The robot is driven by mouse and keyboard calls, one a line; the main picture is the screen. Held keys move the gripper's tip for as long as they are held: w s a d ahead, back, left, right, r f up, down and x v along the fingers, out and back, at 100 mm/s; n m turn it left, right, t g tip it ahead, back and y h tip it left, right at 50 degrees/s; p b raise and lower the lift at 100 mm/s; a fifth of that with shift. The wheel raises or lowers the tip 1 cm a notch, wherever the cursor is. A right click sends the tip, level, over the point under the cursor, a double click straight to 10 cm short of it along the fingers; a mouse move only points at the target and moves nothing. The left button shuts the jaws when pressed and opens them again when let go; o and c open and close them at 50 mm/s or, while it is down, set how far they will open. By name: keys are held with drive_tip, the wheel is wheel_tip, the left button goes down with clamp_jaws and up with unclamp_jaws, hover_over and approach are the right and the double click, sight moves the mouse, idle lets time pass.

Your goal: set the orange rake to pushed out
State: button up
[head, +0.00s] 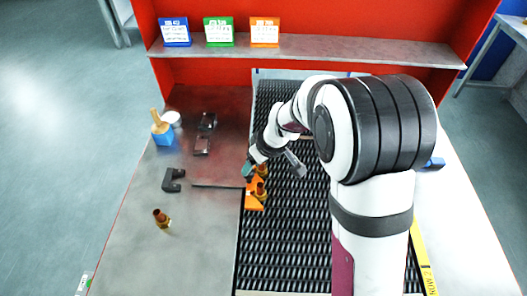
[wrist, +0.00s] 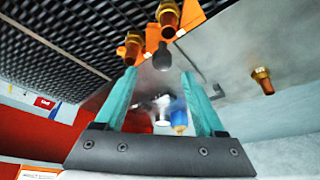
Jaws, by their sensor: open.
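The orange rake (head: 255,203) lies at the left edge of the black mesh belt (head: 285,235). A thin dark rod (head: 215,186) runs left from it over the grey metal plate. In the wrist view the orange rake (wrist: 187,19) is at the top, with a dark round knob (wrist: 162,57) below it. Two brass fittings (head: 261,190) (wrist: 133,46) are at the rake; I cannot tell whether they touch it. My gripper (head: 248,171) is just above the rake's far end. Its teal fingers (wrist: 158,74) are open, with the knob in line between the tips, and hold nothing.
Another brass fitting (head: 162,219) stands on the plate. A black bracket (head: 173,180), dark blocks (head: 201,145), a blue holder (head: 163,135) and a white cup (head: 171,118) are farther left and back. A shelf (head: 330,51) with coloured cards crosses the back. The plate's front is mostly clear.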

drive_tip(key=v, duration=0.9)
drive_tip(key=shift+r, duration=0.3)
drive_tip(key=shift+s+d, duration=0.1)
drive_tip(key=s+d+r+m+g, duration=0.1)
drive_tip(key=s+d+m, duration=0.3)
drive_tip(key=s, duration=0.9)
drive_tip(key=s+d+r+m+g+h, duration=0.1)
drive_tip(key=s+d+m, duration=0.3)
drive_tip(key=s+m, duration=0.6)
drive_tip(key=s+g, duration=0.1)
drive_tip(key=s, duration=0.3)
drive_tip(key=shift+s+m, duration=0.25)
drive_tip(key=shift+m, duration=0.05)
